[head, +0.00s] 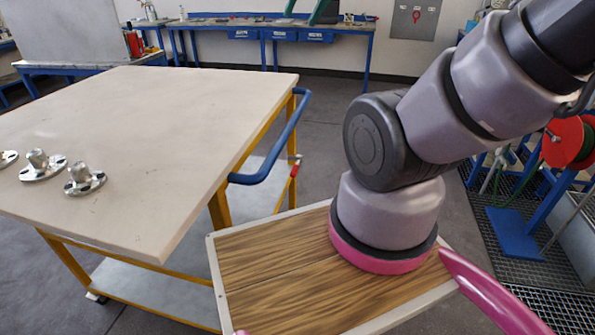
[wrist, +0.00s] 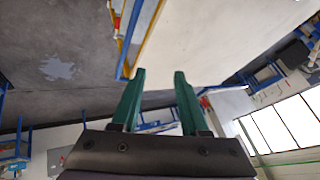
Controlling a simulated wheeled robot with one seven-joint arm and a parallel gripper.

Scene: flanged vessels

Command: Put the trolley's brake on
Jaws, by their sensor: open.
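The trolley (head: 150,120) stands at the left in the head view, with a pale top, a yellow frame and a blue push handle (head: 275,150) on its right side. A small lever with a red end (head: 295,160) and a yellow-and-red arm, probably the brake, sits beside the handle. In the wrist view the trolley's pale top (wrist: 215,35) and yellow frame appear tilted, with a small red part (wrist: 116,24) at the frame. My gripper (wrist: 160,74) has two green fingers, apart and empty, short of the trolley.
Several flanged metal parts (head: 85,179) stand on the trolley's left side. A blue workbench (head: 270,25) runs along the back wall. A red hose reel (head: 565,140) and blue stands are at the right. Grey floor (head: 325,130) lies open beyond the handle.

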